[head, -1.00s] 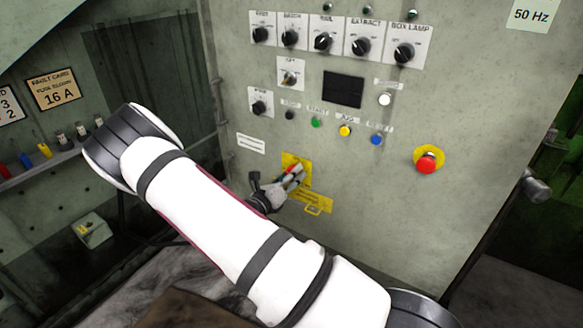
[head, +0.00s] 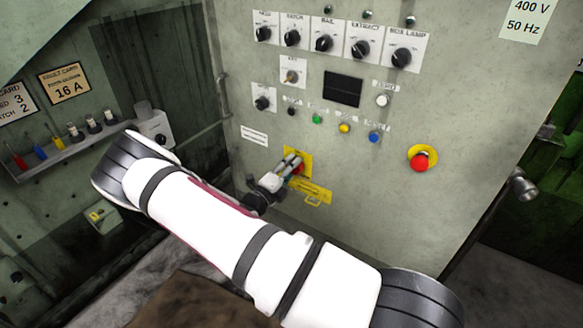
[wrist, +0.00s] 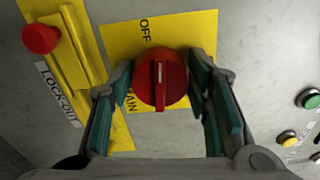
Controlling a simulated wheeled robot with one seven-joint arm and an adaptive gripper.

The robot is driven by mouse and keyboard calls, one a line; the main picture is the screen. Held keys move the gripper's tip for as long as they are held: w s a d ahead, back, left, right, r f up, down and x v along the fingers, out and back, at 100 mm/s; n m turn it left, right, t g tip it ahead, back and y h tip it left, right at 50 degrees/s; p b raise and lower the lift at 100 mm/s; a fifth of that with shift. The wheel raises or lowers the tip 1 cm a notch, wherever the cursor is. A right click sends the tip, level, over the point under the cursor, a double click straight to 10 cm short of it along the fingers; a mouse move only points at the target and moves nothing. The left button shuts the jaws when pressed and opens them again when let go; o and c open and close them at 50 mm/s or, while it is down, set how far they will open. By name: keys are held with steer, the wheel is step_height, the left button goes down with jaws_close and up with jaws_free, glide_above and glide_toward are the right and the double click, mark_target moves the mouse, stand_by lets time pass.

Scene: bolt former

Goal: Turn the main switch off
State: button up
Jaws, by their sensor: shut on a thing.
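The main switch (wrist: 162,80) is a round red knob with a raised grip bar and a white line, on a yellow plate (wrist: 190,28) marked OFF and MAIN. In the wrist view the bar stands upright in the picture, and OFF is above the knob, slightly left. My gripper (wrist: 160,76) has one finger on each side of the knob and is shut on it. In the head view my gripper (head: 291,164) is at the yellow plate low on the panel, with a little red showing beside the fingers.
A yellow lock-out bracket (wrist: 76,62) with a red knob (wrist: 40,38) sits close beside the switch. A red emergency button (head: 419,162) is to the right on the panel (head: 450,90). Selector knobs and coloured buttons are above. A shelf (head: 60,160) is at left.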

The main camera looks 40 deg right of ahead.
steer(key=shift+n, duration=0.7)
steer(key=o, duration=1.1)
steer(key=shift+f, duration=0.1)
steer(key=shift+o, duration=0.2)
steer(key=v, duration=1.2)
